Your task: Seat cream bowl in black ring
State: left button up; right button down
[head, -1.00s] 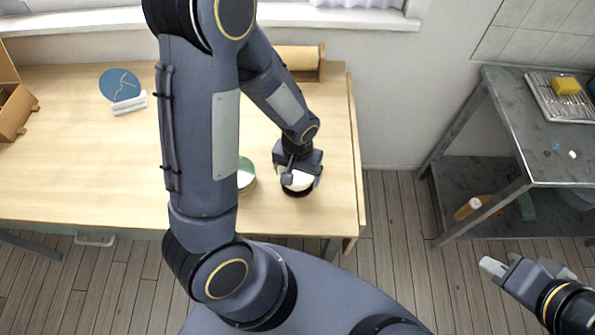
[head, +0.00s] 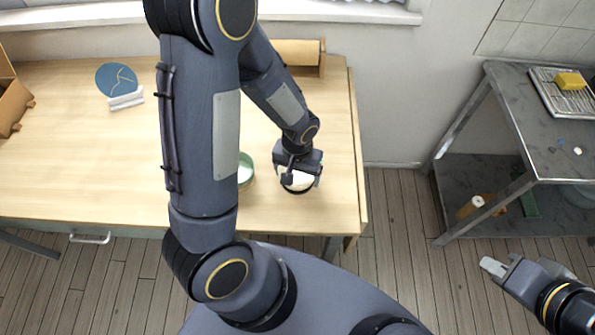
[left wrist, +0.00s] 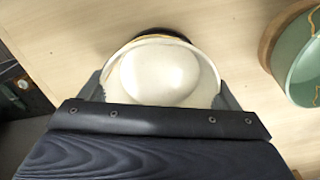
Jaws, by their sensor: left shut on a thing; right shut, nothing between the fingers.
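The cream bowl (head: 298,181) is between the fingers of my left gripper (head: 299,178), over the right part of the wooden table. It also shows in the left wrist view (left wrist: 158,80), with a finger on each side. The black ring (head: 300,190) shows as a dark edge under the bowl, and as a thin dark arc (left wrist: 160,33) beyond the bowl's far rim. The bowl hides most of the ring, and I cannot tell whether the bowl rests in it. My right gripper (head: 496,265) is shut and empty, over the floor at lower right.
A green bowl (left wrist: 303,65) stands beside the cream bowl, partly behind my arm in the head view. A blue plate with gold seams (head: 116,80) and a white block (head: 126,100) are at the table's back left. A grey metal shelf (head: 500,150) stands at right.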

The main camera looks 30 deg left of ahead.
aim_at(297, 176)
pick_arm(q)
jog(key=shift+f, duration=0.15)
jog(key=o, duration=1)
jog(key=shift+c, duration=0.2)
jog(key=shift+f, duration=0.1)
jog(key=shift+r+p, duration=3.1)
jog(key=shift+r, duration=1.05)
